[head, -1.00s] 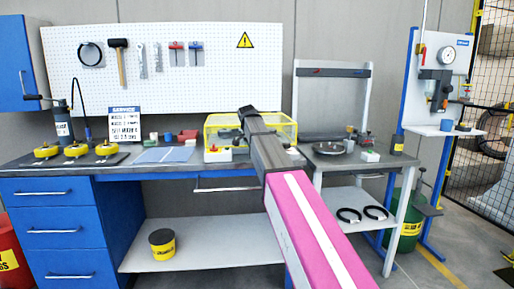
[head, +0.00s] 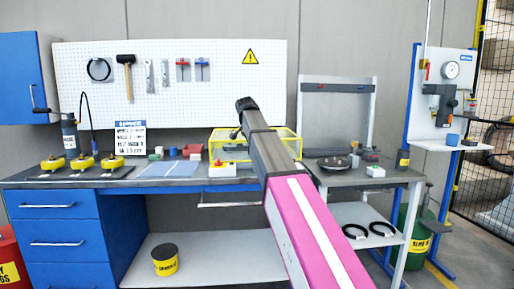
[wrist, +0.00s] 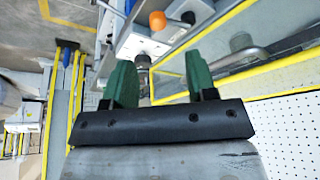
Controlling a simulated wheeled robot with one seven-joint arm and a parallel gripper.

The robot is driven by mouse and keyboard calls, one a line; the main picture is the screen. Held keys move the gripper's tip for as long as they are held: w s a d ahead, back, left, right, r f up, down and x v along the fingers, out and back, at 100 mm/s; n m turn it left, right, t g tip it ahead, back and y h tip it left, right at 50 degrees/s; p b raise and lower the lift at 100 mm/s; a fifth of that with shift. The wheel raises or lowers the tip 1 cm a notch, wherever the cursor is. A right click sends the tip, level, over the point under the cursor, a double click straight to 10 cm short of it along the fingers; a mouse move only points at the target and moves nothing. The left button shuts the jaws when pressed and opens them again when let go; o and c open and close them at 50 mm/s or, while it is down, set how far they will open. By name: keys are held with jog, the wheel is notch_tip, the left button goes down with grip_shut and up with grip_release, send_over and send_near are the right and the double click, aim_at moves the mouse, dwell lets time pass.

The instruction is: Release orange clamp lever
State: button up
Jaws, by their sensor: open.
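In the wrist view an orange knob (wrist: 157,20), probably the end of the clamp lever, stands above a grey block. My gripper (wrist: 160,68) has two green fingers spread apart with nothing held between them. The knob shows beyond the fingertips, apart from them. A metal rod with a round end lies beyond the right finger. In the head view my arm reaches toward the yellow-edged clear box (head: 228,134) on the bench.
Yellow-edged clear panels (wrist: 275,75) run close to the right of my fingers. A pegboard (head: 100,65) with tools stands behind the bench. Yellow-topped parts (head: 83,162) sit at the bench's left. A side table (head: 360,178) holds a dark round part at right.

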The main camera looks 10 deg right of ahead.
jog(key=shift+d+f, duration=0.1)
jog(key=shift+d, duration=0.15)
jog(key=c, duration=0.9)
jog(key=d+n+y, duration=0.1)
jog(key=d, duration=0.1)
jog(key=d+f+n+y, duration=0.1)
jog(key=d+n, duration=0.1)
jog(key=d+n+y, duration=0.1)
jog(key=d+y, duration=0.1)
jog(key=d, duration=0.1)
jog(key=shift+d+f+n, duration=0.1)
jog(key=shift+f+n, duration=0.2)
jog(key=shift+f, duration=0.05)
grip_shut()
jog(key=s+d+n+t+y, duration=0.1)
jog(key=d+n+y, duration=0.35)
jog(key=d, duration=0.25)
jog(key=shift+n+t, duration=0.3)
jog(key=shift+n, duration=0.25)
jog(key=shift+w+a+f, duration=0.6)
jog(key=shift+a+f, duration=0.6)
jog(key=shift+a, duration=0.05)
jog(key=shift+w+a+f, duration=0.55)
jog(key=shift+a+f, duration=0.65)
jog(key=shift+w+a+f, duration=0.6)
jog(key=shift+a+f, duration=0.6)
jog(key=shift+a, duration=0.05)
